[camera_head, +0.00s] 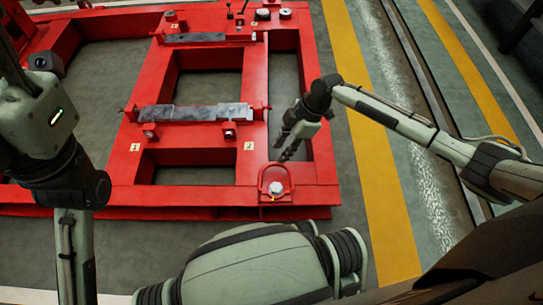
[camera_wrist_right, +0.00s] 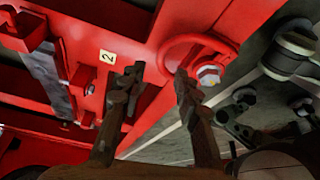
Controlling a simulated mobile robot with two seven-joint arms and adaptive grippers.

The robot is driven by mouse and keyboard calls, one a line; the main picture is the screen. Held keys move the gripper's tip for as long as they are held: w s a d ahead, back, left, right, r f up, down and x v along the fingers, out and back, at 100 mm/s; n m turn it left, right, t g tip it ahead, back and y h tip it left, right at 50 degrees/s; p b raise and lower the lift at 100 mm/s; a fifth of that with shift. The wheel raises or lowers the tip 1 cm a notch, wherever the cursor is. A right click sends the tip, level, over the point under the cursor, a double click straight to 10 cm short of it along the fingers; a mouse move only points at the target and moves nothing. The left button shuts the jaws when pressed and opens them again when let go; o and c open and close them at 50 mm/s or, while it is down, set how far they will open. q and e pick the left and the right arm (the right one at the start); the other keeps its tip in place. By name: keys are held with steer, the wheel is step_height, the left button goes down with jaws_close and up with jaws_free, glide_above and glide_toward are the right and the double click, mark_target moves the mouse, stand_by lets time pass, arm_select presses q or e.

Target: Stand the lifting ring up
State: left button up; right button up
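The lifting ring (camera_head: 264,176) is a red loop beside a silver bolt (camera_head: 276,188) at the near right corner of the red frame (camera_head: 235,199). The ring (camera_wrist_right: 192,39) and bolt (camera_wrist_right: 209,75) also show in the right wrist view. The ring looks laid low over the frame; its exact tilt is hard to tell. My right gripper (camera_head: 283,151) is just beyond the ring in the head view. In the wrist view its fingers (camera_wrist_right: 157,75) are apart and empty, with the right fingertip close to the ring and bolt. Contact cannot be told. My left gripper is out of view.
Grey metal bars (camera_head: 195,117) lie across the frame's cross members. A yellow "2" tag (camera_head: 249,146) is near the ring. Open gaps lie inside the frame. Clear floor with a yellow stripe (camera_head: 386,215) runs along its right side.

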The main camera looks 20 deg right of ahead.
mark_target(275, 163)
steer(key=b+x, duration=0.1)
steer(key=x, duration=0.4)
steer(key=shift+f+b, duration=0.3)
jaws_close()
